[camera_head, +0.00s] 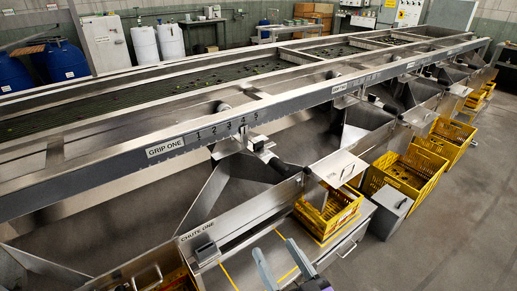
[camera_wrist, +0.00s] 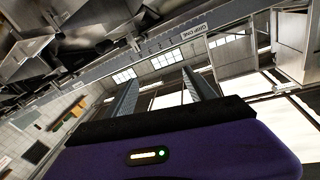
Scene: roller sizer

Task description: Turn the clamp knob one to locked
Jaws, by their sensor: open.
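My gripper (camera_head: 273,246) is at the bottom middle of the head view, its two grey fingers apart with nothing between them. It stands in front of the machine's side, right of the CHUTE ONE plate (camera_head: 198,232). The GRIP ONE label (camera_head: 166,148) and a scale numbered 1 to 5 (camera_head: 228,127) are on the long rail. A small metal clamp-like fitting (camera_head: 258,143) hangs under the scale's right end; I cannot tell whether it is the clamp knob or how it is turned. The wrist view shows the open fingers (camera_wrist: 160,84) below the rail label (camera_wrist: 194,32), apart from the rail.
Yellow crates (camera_head: 405,178) stand along the machine's right side. A grey box (camera_head: 390,208) stands beside them. A dark block (camera_head: 205,252) sits near the chute plate. Handled metal panels (camera_head: 340,168) jut out near my gripper. The floor at right is clear.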

